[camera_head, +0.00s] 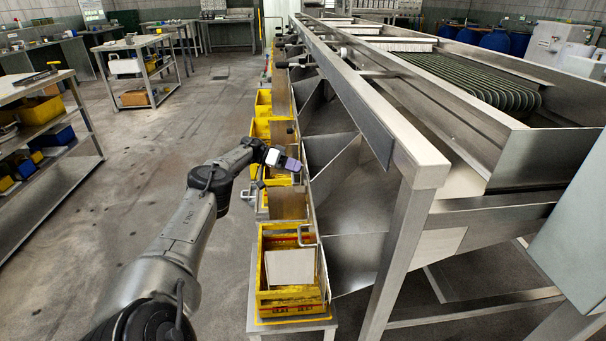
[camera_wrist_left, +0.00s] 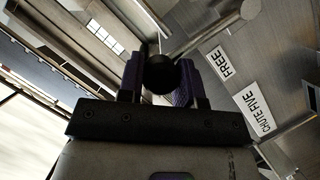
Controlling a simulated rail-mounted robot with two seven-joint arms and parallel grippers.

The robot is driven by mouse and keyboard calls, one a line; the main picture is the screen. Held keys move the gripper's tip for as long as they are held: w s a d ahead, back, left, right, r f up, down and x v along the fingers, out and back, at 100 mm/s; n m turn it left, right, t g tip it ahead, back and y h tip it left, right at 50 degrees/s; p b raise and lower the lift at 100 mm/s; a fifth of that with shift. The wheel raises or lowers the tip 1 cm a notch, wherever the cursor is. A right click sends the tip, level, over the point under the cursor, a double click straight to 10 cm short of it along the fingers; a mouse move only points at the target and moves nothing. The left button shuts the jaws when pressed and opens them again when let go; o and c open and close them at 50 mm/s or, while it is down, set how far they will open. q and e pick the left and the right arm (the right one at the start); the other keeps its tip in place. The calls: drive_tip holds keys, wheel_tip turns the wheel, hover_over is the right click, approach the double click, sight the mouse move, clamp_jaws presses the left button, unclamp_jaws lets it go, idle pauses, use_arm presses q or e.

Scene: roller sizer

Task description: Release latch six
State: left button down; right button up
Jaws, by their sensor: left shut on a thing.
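My left gripper (camera_head: 291,164) is beside the roller sizer's lower side, above the row of yellow crates. In the left wrist view its two purple fingers (camera_wrist_left: 157,85) are on either side of a round black knob (camera_wrist_left: 160,72), shut on it. Next to the knob, a plate reads CHUTE FIVE (camera_wrist_left: 257,109) and another reads FREE (camera_wrist_left: 225,64). I see no plate for six. In the head view, the gripped knob is mostly hidden by the gripper. More black latch handles (camera_head: 291,65) stick out farther along the sizer. My right gripper is not in view.
Yellow crates (camera_head: 290,304) stand in a row under the sizer's chutes (camera_head: 335,160). The sizer frame (camera_head: 388,270) rises close on the right. Shelves (camera_head: 40,200) stand at the left. The floor (camera_head: 140,140) between is clear.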

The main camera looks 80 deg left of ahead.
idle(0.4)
use_arm(q)
drive_tip(key=c, duration=0.8)
unclamp_jaws()
wheel_tip(320, 180, up, 4)
drive_tip(key=p, duration=0.4)
drive_tip(key=shift+r, duration=0.25)
drive_tip(key=d+r+p, duration=0.1)
drive_tip(key=p, duration=0.1)
drive_tip(key=w+p, duration=0.1)
drive_tip(key=p, duration=0.2)
drive_tip(key=shift+w+d+r, duration=0.15)
drive_tip(key=shift+d+r, duration=0.2)
drive_tip(key=shift+r, duration=0.05)
drive_tip(key=w+d+r+p, duration=0.1)
drive_tip(key=d+p, duration=0.1)
drive_tip(key=w+d+r+p, duration=0.2)
drive_tip(key=d, duration=0.1)
drive_tip(key=w+d+r+p, duration=0.1)
drive_tip(key=w+d+p, duration=0.1)
drive_tip(key=p, duration=0.1)
drive_tip(key=shift+w+d+r, duration=0.25)
drive_tip(key=shift+d+r, duration=0.1)
